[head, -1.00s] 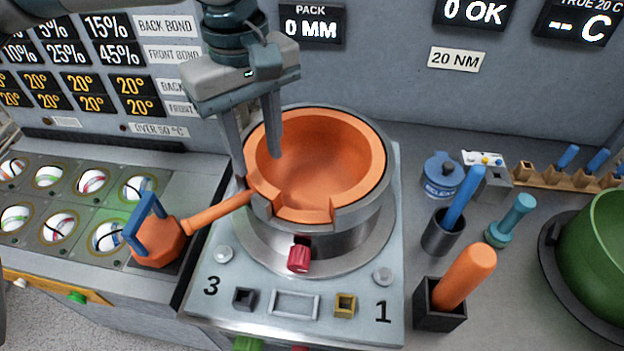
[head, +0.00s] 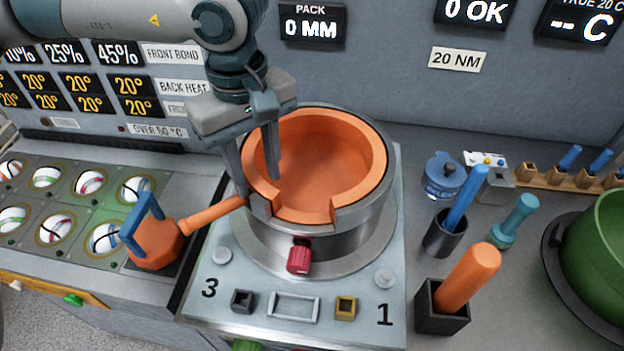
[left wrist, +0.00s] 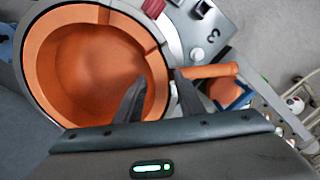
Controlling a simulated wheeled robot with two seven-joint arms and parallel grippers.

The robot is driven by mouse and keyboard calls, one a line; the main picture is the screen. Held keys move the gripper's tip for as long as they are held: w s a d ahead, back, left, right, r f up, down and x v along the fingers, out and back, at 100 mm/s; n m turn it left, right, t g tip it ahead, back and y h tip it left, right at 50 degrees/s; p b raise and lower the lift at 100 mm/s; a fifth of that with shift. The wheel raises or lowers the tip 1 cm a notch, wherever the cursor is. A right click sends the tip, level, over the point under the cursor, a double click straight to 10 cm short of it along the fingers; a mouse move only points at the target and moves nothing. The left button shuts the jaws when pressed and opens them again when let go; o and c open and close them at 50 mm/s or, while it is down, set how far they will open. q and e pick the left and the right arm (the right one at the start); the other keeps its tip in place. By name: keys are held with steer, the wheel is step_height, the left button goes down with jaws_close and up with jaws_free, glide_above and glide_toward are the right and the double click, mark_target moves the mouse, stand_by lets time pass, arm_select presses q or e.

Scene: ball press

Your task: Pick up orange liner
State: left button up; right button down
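The orange liner (head: 318,165) is a thick-walled bowl sitting inside a round metal pot (head: 345,235). Its front wall has a notch. The liner also shows in the left wrist view (left wrist: 85,70). My left gripper (head: 258,190) points down at the liner's left wall, with one finger inside the bowl and the other outside the wall. In the left wrist view the fingers (left wrist: 160,78) stand apart on either side of the rim, with a gap visible. Whether either finger touches the wall is hard to see. My right gripper is not in view.
An orange tool with a blue handle (head: 155,243) lies left, its shaft reaching close to the pot. A red knob (head: 299,256) is at the pot's front. An orange rod (head: 470,275) stands in a black holder to the right, near a green bowl (head: 600,255).

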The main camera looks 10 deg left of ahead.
arm_select(q)
jaws_close()
stand_by(1.5)
